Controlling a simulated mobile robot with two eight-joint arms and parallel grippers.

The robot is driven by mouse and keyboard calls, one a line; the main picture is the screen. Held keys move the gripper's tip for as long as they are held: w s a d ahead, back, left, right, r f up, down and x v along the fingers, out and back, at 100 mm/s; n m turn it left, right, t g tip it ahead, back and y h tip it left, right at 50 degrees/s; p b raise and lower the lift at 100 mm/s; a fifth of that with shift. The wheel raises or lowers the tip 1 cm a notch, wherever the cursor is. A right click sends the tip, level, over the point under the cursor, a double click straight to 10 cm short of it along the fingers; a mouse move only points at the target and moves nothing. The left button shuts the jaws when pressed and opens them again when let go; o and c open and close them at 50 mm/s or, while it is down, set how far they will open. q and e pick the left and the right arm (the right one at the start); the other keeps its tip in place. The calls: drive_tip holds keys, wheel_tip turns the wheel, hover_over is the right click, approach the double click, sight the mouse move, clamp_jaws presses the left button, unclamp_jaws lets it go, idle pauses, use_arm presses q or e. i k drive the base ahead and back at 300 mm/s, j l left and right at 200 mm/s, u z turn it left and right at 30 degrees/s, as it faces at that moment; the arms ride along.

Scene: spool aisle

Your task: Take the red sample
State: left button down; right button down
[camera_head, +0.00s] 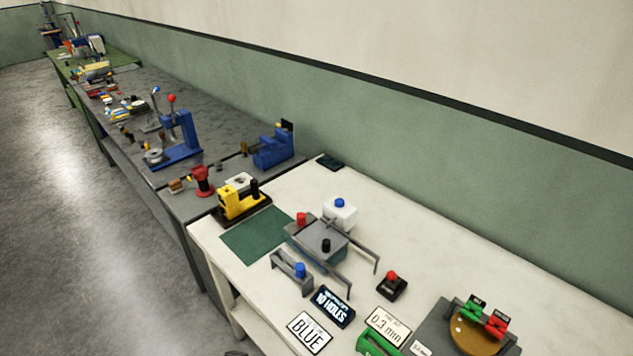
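Several small red things stand on the white table, and I cannot tell for sure which one is the red sample. A red capped piece (301,218) stands at the back left of the grey fixture (318,240). A red-topped black button box (392,284) stands to its right. Red and green tagged pieces lie by a round brown plate (472,334); the red one (497,323) is on its right side. Neither of my grippers can be made out in the head view.
A blue-capped piece (300,271) sits in a grey holder; a white box with a blue knob (340,214) stands behind. Signs read "BLUE" (309,333), "10 HOLES" (332,307) and "0.3 min" (388,327). Dark benches with tools run left along the wall. The floor (90,240) is clear.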

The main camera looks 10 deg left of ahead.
sight(301, 220)
drive_tip(key=i+j, duration=0.2)
drive_tip(key=j, duration=0.15)
drive_tip(key=i+j, duration=0.2)
drive_tip(key=j, duration=0.2)
drive_tip(key=i+j+z, duration=0.15)
drive_tip(key=j+z, duration=0.2)
drive_tip(key=i+j+z, duration=0.15)
drive_tip(key=j+z, duration=0.2)
